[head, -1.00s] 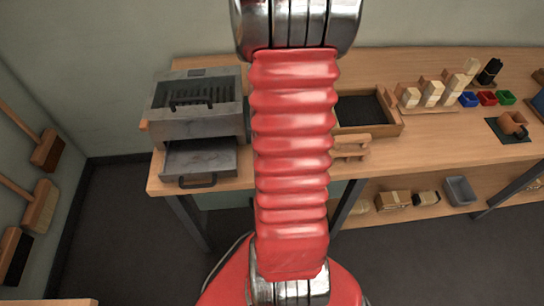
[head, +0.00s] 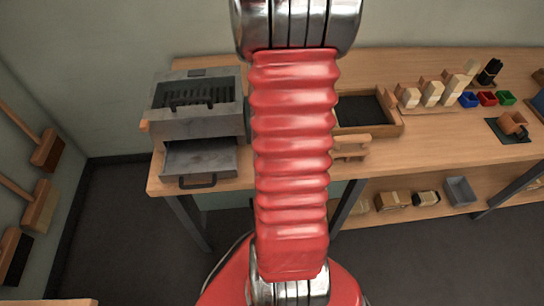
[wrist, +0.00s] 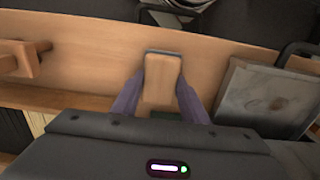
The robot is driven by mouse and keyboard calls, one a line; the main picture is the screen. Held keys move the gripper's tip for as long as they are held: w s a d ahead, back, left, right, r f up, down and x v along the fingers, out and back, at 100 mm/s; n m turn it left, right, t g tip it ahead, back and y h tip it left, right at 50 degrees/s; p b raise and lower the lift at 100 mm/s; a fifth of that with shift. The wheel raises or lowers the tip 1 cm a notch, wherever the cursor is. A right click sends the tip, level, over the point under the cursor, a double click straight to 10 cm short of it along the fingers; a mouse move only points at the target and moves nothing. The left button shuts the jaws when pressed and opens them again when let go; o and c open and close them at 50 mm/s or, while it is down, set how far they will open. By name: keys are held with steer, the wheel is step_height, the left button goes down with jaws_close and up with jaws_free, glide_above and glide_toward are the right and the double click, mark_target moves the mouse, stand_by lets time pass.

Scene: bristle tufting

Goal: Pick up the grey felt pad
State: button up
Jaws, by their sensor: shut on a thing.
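My gripper (wrist: 158,100) shows in the wrist view, with its two purple-grey fingers closed on the sides of a small block. This block, which I take for the grey felt pad (wrist: 163,73), has a pale brown face and a thin grey edge at its far end. It is over the wooden bench top; I cannot tell whether it touches the bench. A dark green patch lies near its lower end. In the head view my own red arm hides the gripper and the pad.
A grey metal tray (head: 200,158) sticks out of a metal oven-like box (head: 196,108); the tray is close to the right of my gripper in the wrist view (wrist: 270,95). A wooden handle piece (head: 352,143) and a dark-lined wooden tray (head: 398,127) are right of my arm.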

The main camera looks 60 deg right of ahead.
steer(key=shift+r, duration=0.15)
step_height(320, 180, up, 10)
stand_by(0.7)
stand_by(0.4)
